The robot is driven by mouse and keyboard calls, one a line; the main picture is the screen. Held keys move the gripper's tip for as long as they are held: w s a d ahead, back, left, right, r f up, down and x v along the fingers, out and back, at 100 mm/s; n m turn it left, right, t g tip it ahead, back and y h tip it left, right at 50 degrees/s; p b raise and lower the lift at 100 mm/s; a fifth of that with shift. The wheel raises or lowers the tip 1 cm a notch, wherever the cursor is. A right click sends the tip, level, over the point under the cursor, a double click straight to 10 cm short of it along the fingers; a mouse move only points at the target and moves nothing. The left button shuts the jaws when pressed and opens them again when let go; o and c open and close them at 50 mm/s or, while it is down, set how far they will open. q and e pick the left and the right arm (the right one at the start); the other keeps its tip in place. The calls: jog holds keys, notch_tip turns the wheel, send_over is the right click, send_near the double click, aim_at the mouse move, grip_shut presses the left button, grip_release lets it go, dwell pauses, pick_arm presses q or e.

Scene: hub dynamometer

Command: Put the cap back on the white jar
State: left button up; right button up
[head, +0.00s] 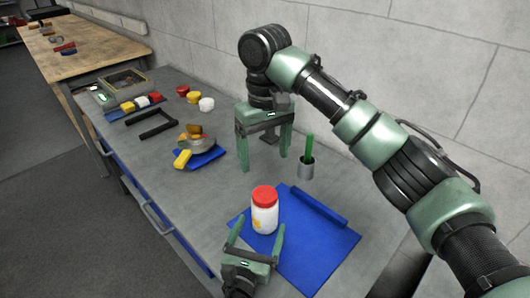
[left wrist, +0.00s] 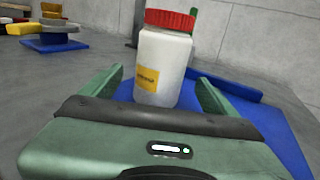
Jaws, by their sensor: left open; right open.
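The white jar (head: 265,219) stands upright on the blue mat (head: 318,248), with a yellow label low on its side. The red cap (head: 265,194) sits on top of the jar and looks level. In the left wrist view, the jar (left wrist: 162,62) and its cap (left wrist: 170,19) are close ahead, between the lines of the fingers. My left gripper (head: 258,228) is open and low at the near side of the jar, not closed on it. My right gripper (head: 263,162) is open and empty, pointing down over the bare table behind the jar.
A blue bar (head: 319,206) lies along the mat's far edge. A blue tray (head: 214,153) with a yellow block, a black frame (head: 150,124) and several coloured pieces lie farther left.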

aim_at(261, 224)
pick_arm(q)
jog(key=v, duration=0.3)
jog(key=shift+s, duration=0.15)
jog(key=shift+r, duration=0.1)
